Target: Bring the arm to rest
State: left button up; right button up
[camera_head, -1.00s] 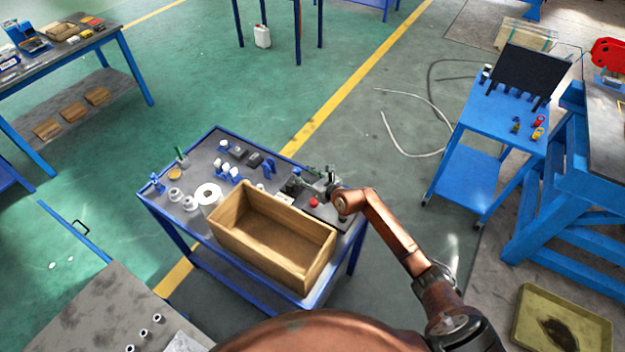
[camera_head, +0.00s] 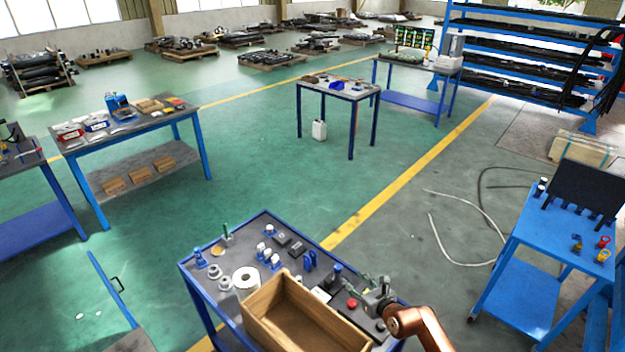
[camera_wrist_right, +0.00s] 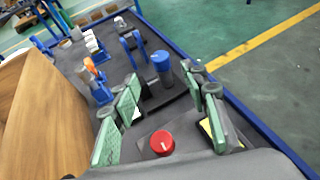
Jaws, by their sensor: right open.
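My right arm enters the head view at the bottom right, with a copper-coloured link. My right gripper (camera_head: 360,285) is over the right end of a small blue-framed table (camera_head: 192,290). In the right wrist view, its green-padded fingers (camera_wrist_right: 166,105) stand wide apart with nothing held between them. A red round knob (camera_wrist_right: 161,144) shows low between the fingers, and a blue-capped cylinder (camera_wrist_right: 162,62) stands beyond them. I cannot tell whether the fingers touch anything below. My left gripper is not in view.
An open wooden box (camera_head: 262,301) sits left of the right gripper. A white roll (camera_head: 246,279) and several small parts share the tabletop. A blue cart (camera_head: 535,255) with a dark panel stands at the right.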

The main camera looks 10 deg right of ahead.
jog(key=s+a+r+m+t+y, duration=0.2)
jog(key=s+a+r+m+t, duration=0.1)
jog(key=r, duration=0.4)
jog(key=s+d+r+m+t+h, duration=0.55)
jog(key=s+d+r+m, duration=0.2)
jog(key=r+m, duration=0.5)
jog(key=s+d+f+m+g+h, duration=0.9)
jog(key=s+d+f+m, duration=0.5)
jog(key=m, duration=0.4)
jog(key=s+f+m+g+y, duration=0.3)
jog(key=s+f+m+g, duration=0.15)
jog(key=s+f, duration=0.5)
jog(key=s+a+f+m+g+y, duration=0.1)
jog(key=s+a+f+g+y, duration=0.4)
jog(key=s+a+f, duration=0.55)
jog(key=s+f, duration=0.2)
jog(key=f, duration=2.2)
jog(key=s+f+g, duration=0.2)
jog(key=s+f, duration=1.7)
jog(key=s, duration=0.1)
jog(key=shift+s+a+f+n, duration=0.15)
jog(key=shift+s+f+n, duration=0.15)
jog(key=shift+n, duration=0.1)
